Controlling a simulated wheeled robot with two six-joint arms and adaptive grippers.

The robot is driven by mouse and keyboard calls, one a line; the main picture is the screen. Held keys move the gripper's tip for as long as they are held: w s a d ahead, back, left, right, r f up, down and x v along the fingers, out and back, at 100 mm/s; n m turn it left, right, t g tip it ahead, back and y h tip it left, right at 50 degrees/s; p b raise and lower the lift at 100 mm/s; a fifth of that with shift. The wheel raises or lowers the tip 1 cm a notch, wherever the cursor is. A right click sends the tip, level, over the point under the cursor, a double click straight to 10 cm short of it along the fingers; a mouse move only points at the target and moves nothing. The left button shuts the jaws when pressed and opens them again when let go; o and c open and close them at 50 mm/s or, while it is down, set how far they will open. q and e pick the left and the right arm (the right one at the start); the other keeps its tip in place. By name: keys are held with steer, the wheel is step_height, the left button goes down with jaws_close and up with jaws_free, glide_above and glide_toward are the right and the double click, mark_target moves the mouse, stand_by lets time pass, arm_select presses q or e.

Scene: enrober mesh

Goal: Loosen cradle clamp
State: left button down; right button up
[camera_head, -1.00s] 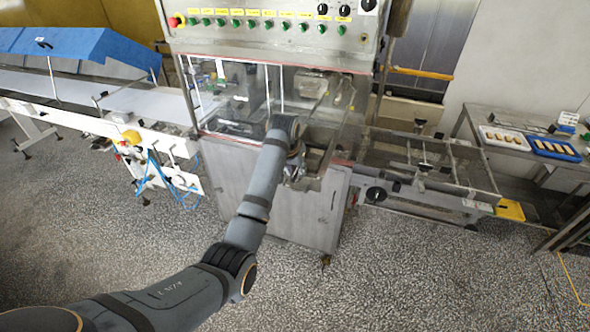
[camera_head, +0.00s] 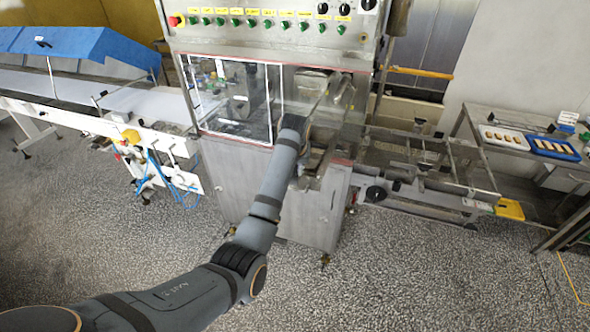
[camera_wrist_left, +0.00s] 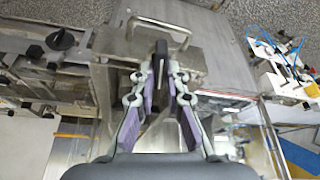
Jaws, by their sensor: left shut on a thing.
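My left arm reaches from the lower left to the front of the steel machine (camera_head: 300,215), and its wrist hides most of the gripper in the head view. In the left wrist view, my left gripper (camera_wrist_left: 161,76) has its two purple-padded fingers closed around a narrow dark upright piece (camera_wrist_left: 160,60), which looks like the clamp lever. A steel block surrounds this piece, and a bent metal bar handle (camera_wrist_left: 158,24) stands just beyond it. The fingers hide the lower part of the held piece. My right gripper is in neither view.
A control panel (camera_head: 270,42) with green knobs overhangs the machine, above clear guard windows (camera_head: 228,105). A mesh conveyor (camera_head: 425,170) with a black handwheel (camera_head: 376,194) extends right. A white belt conveyor (camera_head: 130,98) lies left. Trays stand on the far-right table. The floor in front is free.

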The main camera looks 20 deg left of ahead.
arm_select(q)
steer(key=n+y, duration=0.1)
steer(key=n, duration=0.2)
steer(key=shift+d+n, duration=0.1)
steer(key=shift+n, duration=0.3)
steer(key=shift+w+n+g+y, duration=0.1)
steer(key=shift+n+g+y, duration=0.2)
steer(key=shift+n, duration=0.5)
steer(key=n+g+y, duration=0.1)
steer(key=n, duration=0.2)
steer(key=shift+w+d+n+g+b, duration=0.1)
steer(key=shift+n+g+b, duration=0.6)
steer(key=shift+n, duration=0.6)
steer(key=shift+f+n+y+b, duration=0.1)
steer(key=shift+n+y+b, duration=0.3)
steer(key=shift+n+b, duration=0.35)
steer(key=shift+w+n+g+b, duration=0.1)
steer(key=shift+n+g+b, duration=0.4)
steer(key=shift+n+b, duration=0.35)
